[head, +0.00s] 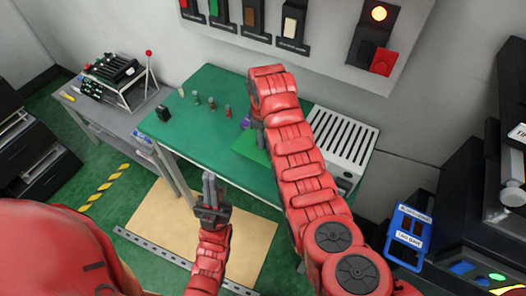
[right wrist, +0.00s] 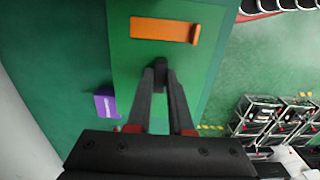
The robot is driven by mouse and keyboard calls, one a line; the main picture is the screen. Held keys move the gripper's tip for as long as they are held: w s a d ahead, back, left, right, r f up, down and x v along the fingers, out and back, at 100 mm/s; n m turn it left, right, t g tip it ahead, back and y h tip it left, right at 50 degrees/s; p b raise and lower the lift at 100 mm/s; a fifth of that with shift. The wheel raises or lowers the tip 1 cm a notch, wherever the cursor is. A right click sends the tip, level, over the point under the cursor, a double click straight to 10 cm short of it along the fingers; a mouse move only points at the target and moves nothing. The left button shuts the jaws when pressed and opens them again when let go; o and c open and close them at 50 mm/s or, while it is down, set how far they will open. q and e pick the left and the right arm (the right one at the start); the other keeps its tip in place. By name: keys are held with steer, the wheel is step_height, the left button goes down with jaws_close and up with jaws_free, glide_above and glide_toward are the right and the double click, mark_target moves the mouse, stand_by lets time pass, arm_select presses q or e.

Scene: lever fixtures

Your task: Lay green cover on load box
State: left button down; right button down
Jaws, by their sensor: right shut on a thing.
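The green cover (head: 250,147) is a flat light-green panel over the green table, partly hidden by my right arm in the head view. It fills the middle of the right wrist view (right wrist: 135,65), with a dark knob (right wrist: 161,72) on it. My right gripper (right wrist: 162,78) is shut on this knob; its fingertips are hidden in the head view. The grey-white slatted box (head: 338,140), apparently the load box, is right of the cover behind my right arm. My left gripper (head: 210,182) points up in front of the table, fingers together and empty.
An orange bar (right wrist: 165,30) shows against the cover; I cannot tell how it is attached. A purple block (right wrist: 105,103) is beside the cover. Several small pegs (head: 212,103) and a black block (head: 163,113) stand on the table's left. A switch panel (head: 333,40) hangs behind.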

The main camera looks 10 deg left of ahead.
mark_target(263, 152)
steer(key=shift+s+f+p, duration=0.1)
steer(key=shift+f+p, duration=0.3)
steer(key=shift+f, duration=3.05)
steer(key=shift+b, duration=0.3)
steer(key=shift+f, duration=0.2)
steer(key=c, duration=0.8)
jaws_free()
